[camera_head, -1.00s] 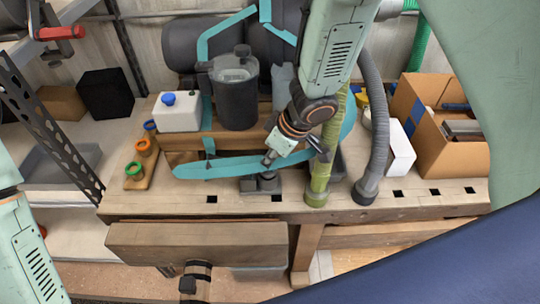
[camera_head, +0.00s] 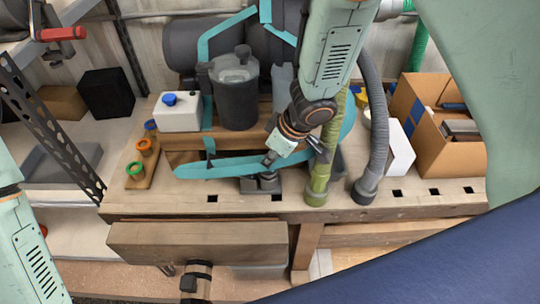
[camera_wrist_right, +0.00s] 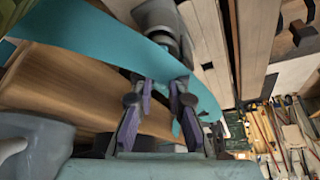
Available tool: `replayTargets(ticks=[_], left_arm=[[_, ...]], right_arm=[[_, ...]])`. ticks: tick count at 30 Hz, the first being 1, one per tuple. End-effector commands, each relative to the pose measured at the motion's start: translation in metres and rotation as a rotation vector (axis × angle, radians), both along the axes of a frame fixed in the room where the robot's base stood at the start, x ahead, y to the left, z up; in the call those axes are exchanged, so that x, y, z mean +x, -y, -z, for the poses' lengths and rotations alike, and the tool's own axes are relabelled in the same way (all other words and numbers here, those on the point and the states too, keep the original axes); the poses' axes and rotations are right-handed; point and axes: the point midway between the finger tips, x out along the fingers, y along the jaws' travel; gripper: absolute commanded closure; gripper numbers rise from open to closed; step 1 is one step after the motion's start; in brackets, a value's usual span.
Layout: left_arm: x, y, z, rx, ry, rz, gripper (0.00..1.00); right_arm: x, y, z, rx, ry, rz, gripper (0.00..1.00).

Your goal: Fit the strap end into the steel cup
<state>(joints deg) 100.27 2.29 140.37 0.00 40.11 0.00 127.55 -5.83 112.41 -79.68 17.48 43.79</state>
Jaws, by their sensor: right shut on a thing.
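The teal strap (camera_head: 225,168) stretches across the front of the bench, its pointed free end at the left. Its right part curves up behind my right arm. My right gripper (camera_head: 270,158) is shut on the strap; in the wrist view the purple fingers (camera_wrist_right: 160,95) close on the teal band (camera_wrist_right: 105,35). A grey metal fixture (camera_head: 261,184), which may hold the steel cup, stands on the bench just below the gripper and strap. A grey cylindrical part (camera_wrist_right: 160,22) shows beyond the strap in the wrist view. Whether strap and fixture touch is unclear. My left gripper is out of view.
A dark canister (camera_head: 236,95) and a white container with a blue cap (camera_head: 178,112) stand behind the strap. A green hose (camera_head: 320,175) and a grey hose (camera_head: 376,160) stand to the right. A cardboard box (camera_head: 440,130) is farther right.

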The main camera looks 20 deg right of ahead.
Motion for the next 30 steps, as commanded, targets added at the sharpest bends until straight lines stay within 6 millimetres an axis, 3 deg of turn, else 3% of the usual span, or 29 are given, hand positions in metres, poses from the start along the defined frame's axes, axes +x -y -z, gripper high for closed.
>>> replayTargets(ticks=[30], left_arm=[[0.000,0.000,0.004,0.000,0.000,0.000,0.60]], right_arm=[[0.000,0.000,0.011,0.001,0.001,0.000,1.00]])
